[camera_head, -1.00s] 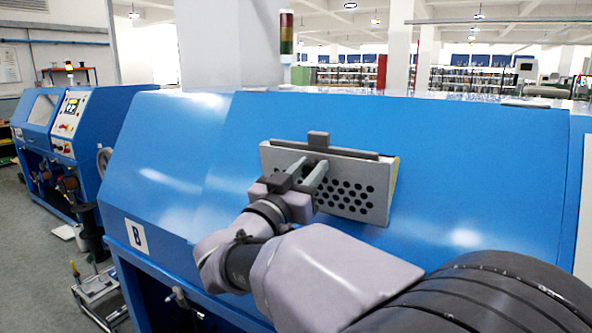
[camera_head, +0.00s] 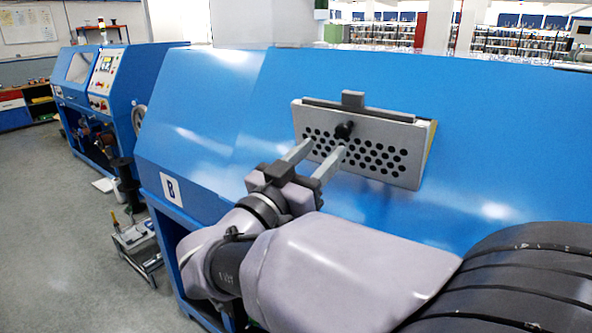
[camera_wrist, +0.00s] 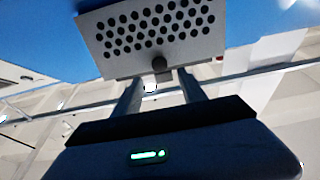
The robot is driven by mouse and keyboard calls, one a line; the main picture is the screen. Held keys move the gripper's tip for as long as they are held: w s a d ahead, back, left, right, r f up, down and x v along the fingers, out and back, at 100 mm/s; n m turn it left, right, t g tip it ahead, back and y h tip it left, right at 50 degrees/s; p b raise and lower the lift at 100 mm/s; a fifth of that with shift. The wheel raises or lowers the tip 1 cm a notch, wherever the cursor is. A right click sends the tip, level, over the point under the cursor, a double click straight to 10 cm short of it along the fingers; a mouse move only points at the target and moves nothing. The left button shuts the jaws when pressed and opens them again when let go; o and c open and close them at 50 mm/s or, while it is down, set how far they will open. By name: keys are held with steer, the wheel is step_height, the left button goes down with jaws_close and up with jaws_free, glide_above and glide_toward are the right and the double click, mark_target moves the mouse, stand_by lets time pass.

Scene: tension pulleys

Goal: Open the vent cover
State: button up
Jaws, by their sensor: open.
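The vent cover (camera_head: 390,160) is a grey plate with rows of black holes, on the sloping blue machine panel. A dark round knob (camera_head: 344,131) sticks out of its upper middle, and a dark block (camera_head: 352,98) sits above its top edge. A yellowish side shows behind its right edge. My gripper (camera_head: 321,151) is open and empty, its two fingers pointing at the cover, just below and left of the knob. In the wrist view the cover (camera_wrist: 150,30) fills the upper middle, and the knob (camera_wrist: 160,65) lies just beyond the gap between the fingertips (camera_wrist: 158,78).
The blue machine (camera_head: 500,130) spans the scene, its smooth panel clear around the cover. A second blue machine (camera_head: 105,80) stands at the left. A small cart (camera_head: 137,235) stands on the grey floor (camera_head: 60,230) beside the near machine.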

steer(key=v, duration=0.8)
steer(key=shift+s+f, duration=0.1)
steer(key=w+d+t+y, duration=0.1)
steer(key=w+d+y, duration=0.35)
steer(key=y, duration=0.55)
steer(key=s+d+f+n+g+y, duration=0.1)
steer(key=s+d+f+g+y, duration=0.1)
steer(key=s+f+g, duration=0.4)
steer(key=s+d+f+n+g+y, duration=0.1)
steer(key=s+d+f+g, duration=0.3)
steer(key=s+f, duration=0.9)
steer(key=s+g+y, duration=0.1)
steer(key=s+g, duration=0.1)
steer(key=s, duration=0.2)
steer(key=shift+s+n, duration=0.35)
steer(key=shift+n, duration=0.05)
steer(key=shift+d, duration=0.1)
